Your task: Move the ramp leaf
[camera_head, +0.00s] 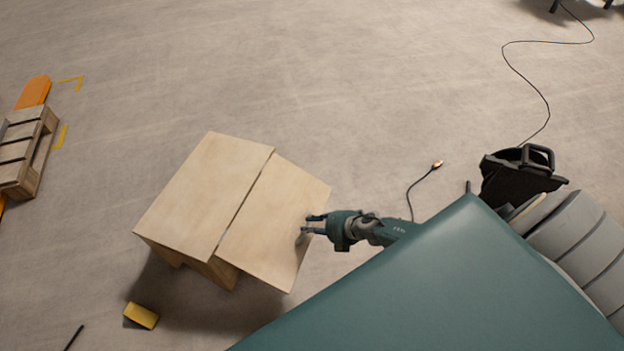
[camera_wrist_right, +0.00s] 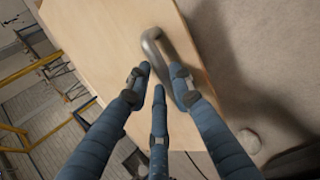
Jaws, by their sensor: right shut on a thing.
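The ramp leaf (camera_head: 274,221) is a pale wooden panel beside a second pale wooden panel (camera_head: 204,191), with a narrow dark seam between them. My right gripper (camera_head: 308,224) is at the leaf's right edge. In the right wrist view, a grey metal handle (camera_wrist_right: 156,38) stands on the wooden leaf (camera_wrist_right: 108,38). The fingers of my right gripper (camera_wrist_right: 162,80) are closed around the handle's end. The handle is mostly hidden in the head view. My left gripper is not in view.
A yellow block (camera_head: 141,316) lies on the floor in front of the wooden box. A wooden pallet (camera_head: 25,150) with an orange piece (camera_head: 33,92) stands at the far left. A black cable (camera_head: 532,80) runs across the floor at right. Floor behind the panels is clear.

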